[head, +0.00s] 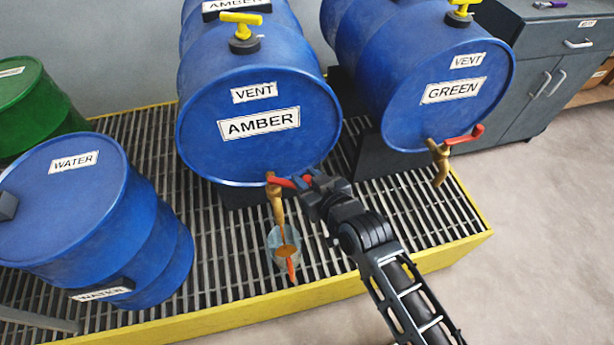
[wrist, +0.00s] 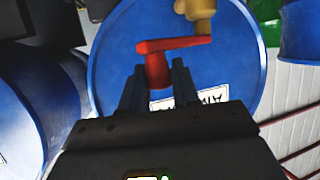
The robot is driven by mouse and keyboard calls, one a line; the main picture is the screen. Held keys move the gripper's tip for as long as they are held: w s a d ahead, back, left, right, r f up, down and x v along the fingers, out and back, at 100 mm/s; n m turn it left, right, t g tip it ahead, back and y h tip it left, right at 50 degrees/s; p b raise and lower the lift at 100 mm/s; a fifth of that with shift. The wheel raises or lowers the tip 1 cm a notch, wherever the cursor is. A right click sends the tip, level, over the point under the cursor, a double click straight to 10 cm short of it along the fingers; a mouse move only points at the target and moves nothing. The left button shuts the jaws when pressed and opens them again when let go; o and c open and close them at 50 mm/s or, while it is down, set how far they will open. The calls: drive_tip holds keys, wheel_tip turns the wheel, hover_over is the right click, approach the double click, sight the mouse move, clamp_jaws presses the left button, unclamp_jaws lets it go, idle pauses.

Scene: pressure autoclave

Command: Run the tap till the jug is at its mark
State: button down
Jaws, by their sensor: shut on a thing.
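The blue drum labelled AMBER (head: 258,148) lies on its side, its front end facing me. Its brass tap (head: 276,192) has a red lever (head: 288,182), turned out to the side. My gripper (head: 312,185) is shut on that lever; in the wrist view the lever (wrist: 155,68) sits between the two fingers. An amber stream (head: 282,218) runs from the spout into a clear jug (head: 283,252) below. Amber liquid shows in the jug. A red-orange mark or part (head: 291,269) shows at its front; I cannot tell the level against a mark.
The GREEN drum (head: 447,100) with its own tap (head: 439,160) lies to the right. All rest on a grating (head: 225,270) with a yellow rim. A yellow vent handle (head: 241,20) tops the AMBER drum. Floor at right is clear.

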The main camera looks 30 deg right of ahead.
drive_tip(key=c, duration=0.9)
unclamp_jaws()
drive_tip(key=shift+v, duration=3.9)
